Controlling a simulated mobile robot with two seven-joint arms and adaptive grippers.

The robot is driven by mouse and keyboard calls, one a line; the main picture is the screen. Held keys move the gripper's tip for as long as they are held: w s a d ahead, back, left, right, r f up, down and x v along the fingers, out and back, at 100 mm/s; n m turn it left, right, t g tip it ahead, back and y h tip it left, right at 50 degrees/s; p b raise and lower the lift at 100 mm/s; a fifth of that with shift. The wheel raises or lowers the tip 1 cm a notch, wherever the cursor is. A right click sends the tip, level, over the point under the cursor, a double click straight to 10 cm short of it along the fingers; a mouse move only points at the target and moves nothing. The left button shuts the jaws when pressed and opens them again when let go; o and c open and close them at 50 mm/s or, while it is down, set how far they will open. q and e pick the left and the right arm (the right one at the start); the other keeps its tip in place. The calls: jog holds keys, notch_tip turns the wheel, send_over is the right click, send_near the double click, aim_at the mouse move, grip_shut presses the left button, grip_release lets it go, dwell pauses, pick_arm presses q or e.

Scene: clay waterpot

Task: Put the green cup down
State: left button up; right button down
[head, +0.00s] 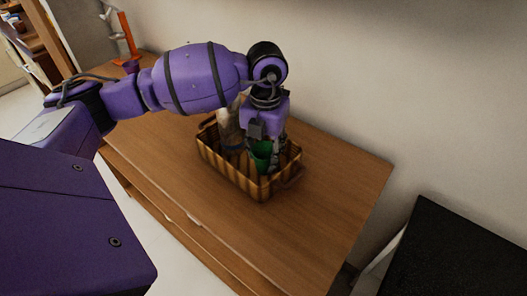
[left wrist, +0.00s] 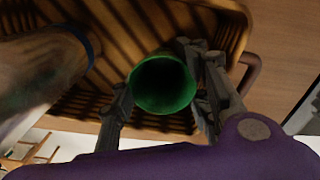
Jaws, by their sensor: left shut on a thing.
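The green cup (head: 262,152) is inside the wicker basket (head: 233,178) on the wooden cabinet top, toward the basket's right part. My left gripper (head: 264,160) reaches down into the basket from above and is shut on the cup. In the left wrist view the cup (left wrist: 163,84) sits between the two fingers (left wrist: 160,95), with its open mouth facing the camera. Whether the cup's base touches the basket floor is hidden. My right gripper is not in view.
A pale clay pot (head: 229,125) with a blue band stands in the basket, left of the cup; it looms close in the left wrist view (left wrist: 40,75). The cabinet top (head: 335,180) is bare to the right. A wall (head: 400,90) rises behind. A black-topped surface (head: 460,250) stands at right.

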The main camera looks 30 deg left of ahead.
pick_arm(q)
jog(key=shift+f, duration=0.2)
jog(key=o, duration=1.1)
jog(key=shift+o, duration=0.2)
notch_tip(320, 180, up, 12)
jog(key=shift+d+r, duration=0.15)
jog(key=shift+r, duration=0.05)
jog(key=shift+w, duration=0.1)
